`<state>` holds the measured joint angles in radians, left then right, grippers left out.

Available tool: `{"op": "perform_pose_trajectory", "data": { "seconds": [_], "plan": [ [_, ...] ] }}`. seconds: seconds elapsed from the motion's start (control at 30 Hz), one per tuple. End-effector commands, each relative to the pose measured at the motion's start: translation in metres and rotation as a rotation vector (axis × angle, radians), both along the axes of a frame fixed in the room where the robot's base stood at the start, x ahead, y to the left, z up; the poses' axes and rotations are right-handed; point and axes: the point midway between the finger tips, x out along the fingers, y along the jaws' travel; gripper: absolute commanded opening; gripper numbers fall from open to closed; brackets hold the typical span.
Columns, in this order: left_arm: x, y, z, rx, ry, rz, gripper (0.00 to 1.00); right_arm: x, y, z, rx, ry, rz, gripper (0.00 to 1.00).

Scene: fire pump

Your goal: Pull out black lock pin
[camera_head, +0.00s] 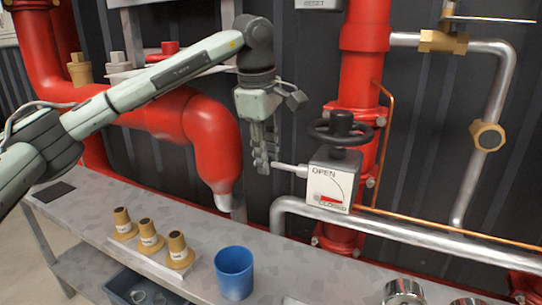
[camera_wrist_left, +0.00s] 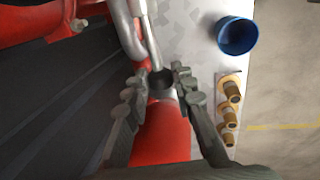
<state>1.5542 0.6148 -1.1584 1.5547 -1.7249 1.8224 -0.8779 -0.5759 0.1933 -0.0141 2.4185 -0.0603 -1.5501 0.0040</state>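The white valve box (camera_head: 333,180) marked OPEN and CLOSED sits on the red vertical pipe, under a black handwheel (camera_head: 341,130). A light grey rod (camera_head: 288,167) sticks out of its left side. In the left wrist view this rod (camera_wrist_left: 152,45) ends in a round dark knob (camera_wrist_left: 161,83), which looks like the black lock pin. My left gripper (camera_head: 264,163) points down at the rod's free end. In the left wrist view its fingers (camera_wrist_left: 156,90) are apart, on either side of the knob, with gaps visible. The knob is hidden in the head view. My right gripper is not visible.
A grey bench (camera_head: 92,212) in front holds a blue cup (camera_head: 234,272) and several brass fittings (camera_head: 149,236). A large red pipe (camera_head: 215,145) stands close left of my gripper. A silver pipe (camera_head: 400,232) and a thin copper pipe (camera_head: 440,224) run below the box.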

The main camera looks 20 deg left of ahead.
Motion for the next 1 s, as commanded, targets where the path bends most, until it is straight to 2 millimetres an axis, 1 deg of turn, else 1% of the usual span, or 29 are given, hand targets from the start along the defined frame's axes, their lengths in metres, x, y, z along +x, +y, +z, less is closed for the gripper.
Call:
{"op": "perform_pose_trajectory", "data": {
  "seconds": [0.03, 0.17, 0.43, 0.57, 0.67, 0.9, 1.0],
  "plan": [
    [0.002, 0.004, 0.001, 0.007, -0.003, 0.010, 0.29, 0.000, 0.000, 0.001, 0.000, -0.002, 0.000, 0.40],
    [0.001, 0.004, 0.001, 0.006, -0.002, 0.008, 0.45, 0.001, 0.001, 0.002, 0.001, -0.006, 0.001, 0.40],
    [0.001, 0.002, 0.001, 0.005, -0.002, 0.006, 0.46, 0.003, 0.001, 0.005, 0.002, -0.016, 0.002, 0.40],
    [0.000, 0.002, 0.008, 0.004, -0.003, 0.006, 0.46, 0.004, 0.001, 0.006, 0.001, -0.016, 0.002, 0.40],
    [-0.003, 0.003, 0.022, 0.003, -0.005, 0.006, 0.46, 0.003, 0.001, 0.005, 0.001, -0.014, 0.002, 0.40],
    [-0.013, 0.005, 0.073, 0.004, -0.006, 0.007, 0.46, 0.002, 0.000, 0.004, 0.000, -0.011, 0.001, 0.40],
    [-0.017, 0.006, 0.092, 0.004, -0.005, 0.006, 0.46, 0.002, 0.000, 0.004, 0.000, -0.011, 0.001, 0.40]
  ]
}}
